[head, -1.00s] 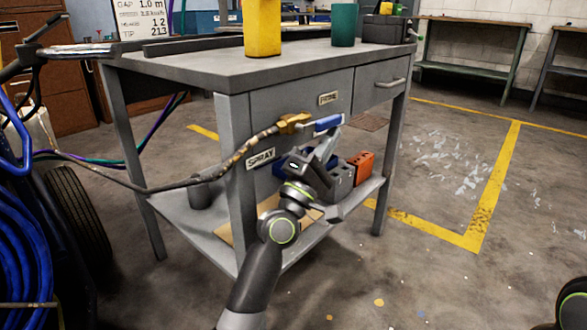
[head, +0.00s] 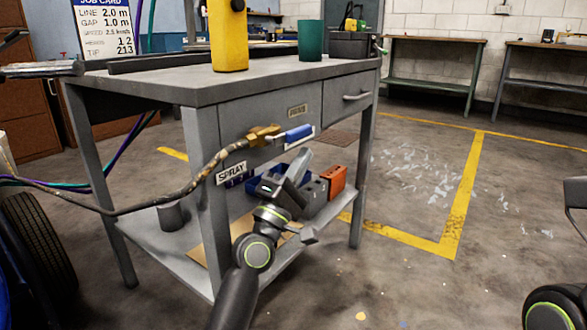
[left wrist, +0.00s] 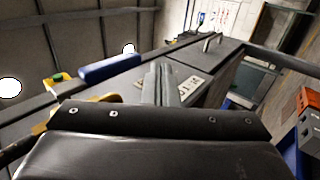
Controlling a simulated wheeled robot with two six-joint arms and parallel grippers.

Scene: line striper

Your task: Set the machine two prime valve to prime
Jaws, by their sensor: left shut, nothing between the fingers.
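The prime valve has a brass body (head: 263,135) and a blue lever handle (head: 299,133) on the front of the grey bench. The handle points right, roughly level and tilted slightly up. My left gripper (head: 302,160) is shut and empty, just below the handle, with a small gap showing. In the left wrist view the blue handle (left wrist: 110,67) lies left of the shut fingers (left wrist: 163,85), apart from them in the picture. My right gripper does not clearly show.
A hose (head: 150,205) runs from the valve to the left. An orange block (head: 337,181) and a blue bin stand on the bench's lower shelf (head: 180,262). A yellow container (head: 229,38) and a green cup (head: 311,40) stand on top. Floor to the right is open.

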